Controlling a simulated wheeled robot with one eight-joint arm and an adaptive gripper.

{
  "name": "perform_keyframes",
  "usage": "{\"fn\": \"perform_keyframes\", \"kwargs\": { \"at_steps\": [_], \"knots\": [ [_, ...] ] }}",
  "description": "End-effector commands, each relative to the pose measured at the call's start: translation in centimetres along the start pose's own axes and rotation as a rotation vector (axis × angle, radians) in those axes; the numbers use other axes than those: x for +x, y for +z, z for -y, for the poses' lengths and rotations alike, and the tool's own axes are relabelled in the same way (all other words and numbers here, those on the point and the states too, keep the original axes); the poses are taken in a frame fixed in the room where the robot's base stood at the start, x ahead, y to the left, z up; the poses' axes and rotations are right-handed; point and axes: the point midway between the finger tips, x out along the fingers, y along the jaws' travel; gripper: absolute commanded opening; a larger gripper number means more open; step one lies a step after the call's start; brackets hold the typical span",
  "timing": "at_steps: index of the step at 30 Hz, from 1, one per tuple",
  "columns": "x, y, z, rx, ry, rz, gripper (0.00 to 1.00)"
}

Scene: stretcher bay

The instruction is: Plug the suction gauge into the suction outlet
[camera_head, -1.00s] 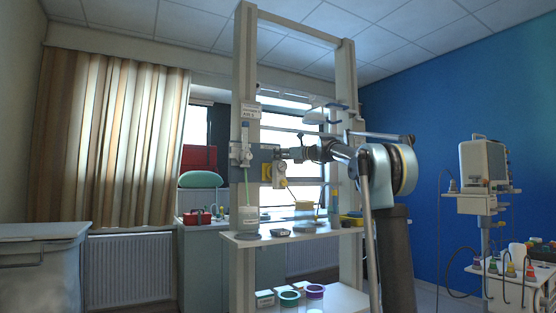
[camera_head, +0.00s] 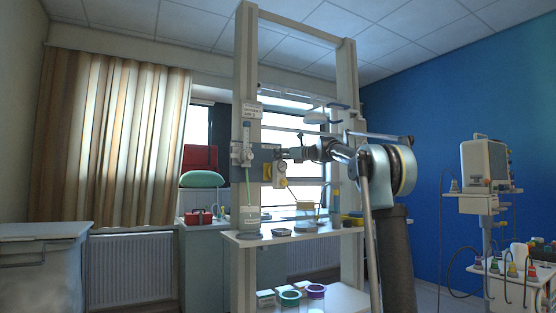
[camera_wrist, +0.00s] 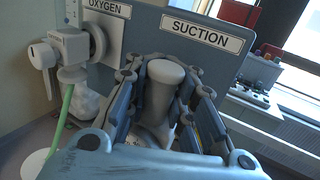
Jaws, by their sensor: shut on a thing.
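The suction gauge (camera_head: 280,172) is a pale body with a small dial, hanging beside the grey wall panel (camera_head: 264,155) in the head view. In the wrist view a grey rounded gauge part (camera_wrist: 163,90) sits between the fingers. My gripper (camera_head: 288,154) is shut on the gauge; its two fingers also show in the wrist view (camera_wrist: 160,95). The SUCTION label (camera_wrist: 201,33) is on the panel just above the gauge. The suction outlet is hidden behind the gauge and fingers, so I cannot tell whether the gauge touches or sits in it.
An oxygen fitting (camera_wrist: 68,50) with a green tube is on the panel at left, under the OXYGEN label (camera_wrist: 104,6). A yellow piece (camera_head: 266,171) shows at the panel. A shelf (camera_head: 270,238) with small items lies below. Upright posts (camera_head: 344,120) frame the bay.

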Motion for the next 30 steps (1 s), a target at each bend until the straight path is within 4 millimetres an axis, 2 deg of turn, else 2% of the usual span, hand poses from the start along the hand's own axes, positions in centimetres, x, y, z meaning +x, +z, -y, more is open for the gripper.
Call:
{"fn": "perform_keyframes", "kwargs": {
  "at_steps": [30],
  "knots": [
    [1.1, 0.0, 0.5, 0.000, 0.001, 0.000, 0.00]
  ]
}}
